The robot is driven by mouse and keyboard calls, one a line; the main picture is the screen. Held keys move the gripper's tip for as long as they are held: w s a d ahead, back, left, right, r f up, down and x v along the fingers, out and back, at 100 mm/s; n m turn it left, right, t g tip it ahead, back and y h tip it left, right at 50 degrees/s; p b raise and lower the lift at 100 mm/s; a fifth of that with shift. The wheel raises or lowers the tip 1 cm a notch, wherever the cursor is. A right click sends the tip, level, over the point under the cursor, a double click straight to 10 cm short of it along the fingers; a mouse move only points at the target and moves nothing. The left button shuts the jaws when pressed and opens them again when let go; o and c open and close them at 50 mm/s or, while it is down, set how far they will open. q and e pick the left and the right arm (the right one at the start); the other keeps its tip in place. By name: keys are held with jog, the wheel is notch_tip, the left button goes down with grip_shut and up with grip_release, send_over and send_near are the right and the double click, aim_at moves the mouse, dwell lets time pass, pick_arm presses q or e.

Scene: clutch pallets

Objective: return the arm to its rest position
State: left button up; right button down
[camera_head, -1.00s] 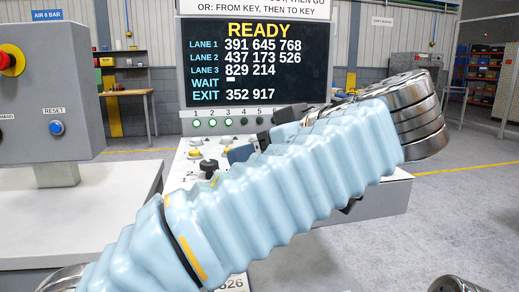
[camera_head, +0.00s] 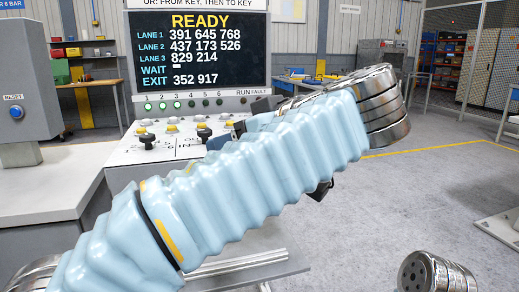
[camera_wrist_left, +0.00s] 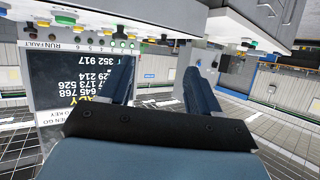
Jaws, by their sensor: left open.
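My left arm, in a pale blue ribbed sleeve (camera_head: 240,180), crosses the head view from the lower left to the upper right. It ends there at stacked metal discs (camera_head: 383,108). In the head view my left gripper is mostly hidden behind the sleeve. In the left wrist view my left gripper (camera_wrist_left: 158,74) shows two dark fingers wide apart with nothing between them. The view there is upside down, with the display board (camera_wrist_left: 80,78) behind the fingers. My right gripper is in neither view.
A control panel (camera_head: 155,150) with knobs and buttons stands behind the arm, under a display board (camera_head: 198,50) reading READY. A grey box with a blue RESET button (camera_head: 17,112) stands at left on a pale bench (camera_head: 50,185). Open grey floor (camera_head: 420,190) lies at right.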

pick_arm(q)
jog(key=w+d+f+m+g+h, duration=0.1)
jog(key=w+f+m+g+h, duration=0.3)
jog(key=f, duration=1.3)
jog(key=w+d+f+m+t+h, duration=0.15)
jog(key=w+f+m, duration=0.65)
jog(key=f, duration=0.8)
jog(key=s+a+f+g+h, duration=0.1)
jog(key=s+f+g+h, duration=0.15)
jog(key=f, duration=0.65)
jog(key=s+a+f+g+h, duration=0.15)
jog(key=s+f, duration=0.25)
jog(key=f, duration=0.5)
jog(key=s+a+f+g+h, duration=0.1)
jog(key=s+f+g+h, duration=0.15)
jog(key=f, duration=0.65)
jog(key=s+a+f+n+h, duration=0.1)
jog(key=s+a+f+n, duration=0.1)
jog(key=s+f, duration=0.3)
jog(key=s+a+f+n+h, duration=0.1)
jog(key=s+a+f, duration=0.3)
jog(key=s, duration=0.6)
notch_tip(320, 180, down, 2)
jog(key=shift+s+a+f+n+t, duration=0.2)
jog(key=shift+s+a+n+t, duration=0.15)
jog(key=shift+n, duration=0.45)
